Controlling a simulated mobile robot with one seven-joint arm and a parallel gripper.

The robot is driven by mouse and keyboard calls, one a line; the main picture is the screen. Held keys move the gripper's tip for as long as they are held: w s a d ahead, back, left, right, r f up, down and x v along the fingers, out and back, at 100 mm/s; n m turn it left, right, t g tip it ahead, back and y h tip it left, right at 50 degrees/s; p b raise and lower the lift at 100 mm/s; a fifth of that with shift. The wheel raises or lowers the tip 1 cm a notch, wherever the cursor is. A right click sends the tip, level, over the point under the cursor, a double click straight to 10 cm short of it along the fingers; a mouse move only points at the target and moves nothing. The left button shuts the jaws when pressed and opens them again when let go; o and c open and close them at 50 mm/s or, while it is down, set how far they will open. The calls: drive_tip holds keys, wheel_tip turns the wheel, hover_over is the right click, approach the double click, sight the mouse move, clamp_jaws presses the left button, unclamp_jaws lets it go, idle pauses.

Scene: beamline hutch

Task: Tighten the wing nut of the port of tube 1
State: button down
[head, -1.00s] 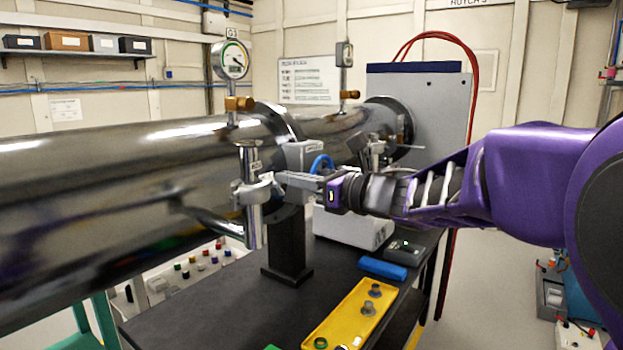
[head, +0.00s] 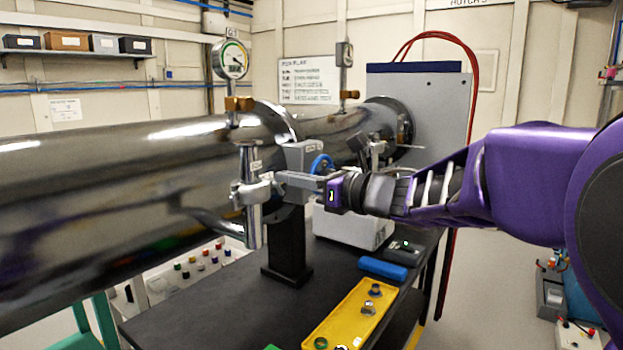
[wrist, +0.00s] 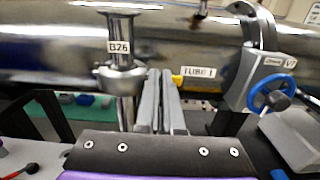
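The port of tube 1 is a vertical steel stub with a ring clamp (head: 251,192) under the gauge; in the wrist view the clamp (wrist: 112,76) sits below a "B26" label. Tube 1 (head: 110,165) is the long polished pipe behind it, with a "TUBE 1" label in the wrist view. My gripper (head: 280,184) reaches in from the right, its fingertips at the clamp's right side. In the wrist view the fingers (wrist: 161,74) are close together with a narrow gap. They appear shut on the wing nut, which they mostly hide.
A pressure gauge (head: 231,60) stands above the port. A valve with a blue handwheel (wrist: 270,88) is right of the clamp, close to my gripper. A dark support post (head: 287,245) stands below. A yellow tray (head: 334,322) with small parts lies on the black bench.

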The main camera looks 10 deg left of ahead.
drive_tip(key=shift+w+d+f+m+p, duration=0.1)
drive_tip(key=shift+w+f+m+p, duration=0.65)
drive_tip(key=shift+m, duration=3.3)
drive_tip(key=shift+s+d+f+m+p, duration=0.2)
drive_tip(key=shift+m+p, duration=1.1)
drive_tip(key=shift+m, duration=2.8)
drive_tip(key=shift+w+f+m+p, duration=0.2)
drive_tip(key=shift+f+m+p, duration=0.6)
drive_tip(key=shift+m, duration=3.25)
drive_tip(key=shift+r, duration=0.3)
drive_tip(key=c, duration=1.3)
unclamp_jaws()
